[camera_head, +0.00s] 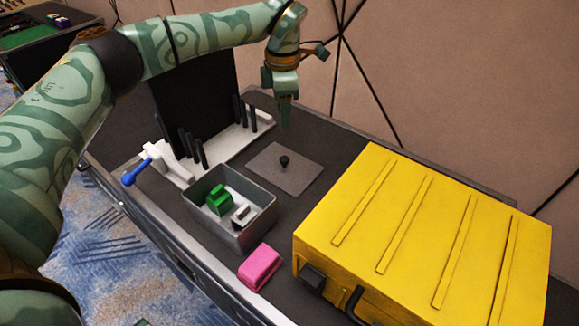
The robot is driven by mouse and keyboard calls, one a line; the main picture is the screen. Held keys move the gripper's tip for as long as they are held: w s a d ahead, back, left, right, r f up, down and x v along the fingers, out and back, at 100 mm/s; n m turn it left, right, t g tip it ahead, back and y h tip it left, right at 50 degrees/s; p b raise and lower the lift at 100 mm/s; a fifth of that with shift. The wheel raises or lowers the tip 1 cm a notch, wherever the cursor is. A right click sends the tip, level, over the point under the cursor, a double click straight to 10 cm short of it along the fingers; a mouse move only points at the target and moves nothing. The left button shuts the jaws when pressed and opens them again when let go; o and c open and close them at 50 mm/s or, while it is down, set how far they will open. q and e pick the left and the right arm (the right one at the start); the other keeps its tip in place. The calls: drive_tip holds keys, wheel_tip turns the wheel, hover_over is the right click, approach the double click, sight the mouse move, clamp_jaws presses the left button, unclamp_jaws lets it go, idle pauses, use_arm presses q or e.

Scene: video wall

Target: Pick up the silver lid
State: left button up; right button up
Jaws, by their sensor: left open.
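The silver lid (286,169) is a flat grey plate with a round black knob in its middle. It lies on the dark table between the grey box and the yellow case. My left gripper (286,113) hangs above and behind the lid, pointing down, apart from it and empty. Its fingers are seen nearly edge-on, so the gap between them is hard to make out. My right gripper is not in view.
An open grey box (252,236) holds a green block (218,200) and a white block (241,215). A pink block (260,266) lies in front. A large yellow case (425,230) fills the right. A white rack (232,142) with black pegs and a blue-handled item (136,172) stand left.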

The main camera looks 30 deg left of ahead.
use_arm(q)
drive_tip(key=b, duration=0.2)
hover_over(284, 158)
wheel_tip(284, 158, down, 5)
wheel_tip(284, 158, down, 4)
drive_tip(key=shift+r+b, duration=0.15)
drive_tip(key=shift+b, duration=0.45)
wheel_tip(284, 158, down, 6)
drive_tip(key=b, duration=0.3)
drive_tip(key=shift+f+b, duration=0.2)
drive_tip(key=shift+b, duration=0.2)
drive_tip(key=shift+r, duration=0.2)
clamp_jaws()
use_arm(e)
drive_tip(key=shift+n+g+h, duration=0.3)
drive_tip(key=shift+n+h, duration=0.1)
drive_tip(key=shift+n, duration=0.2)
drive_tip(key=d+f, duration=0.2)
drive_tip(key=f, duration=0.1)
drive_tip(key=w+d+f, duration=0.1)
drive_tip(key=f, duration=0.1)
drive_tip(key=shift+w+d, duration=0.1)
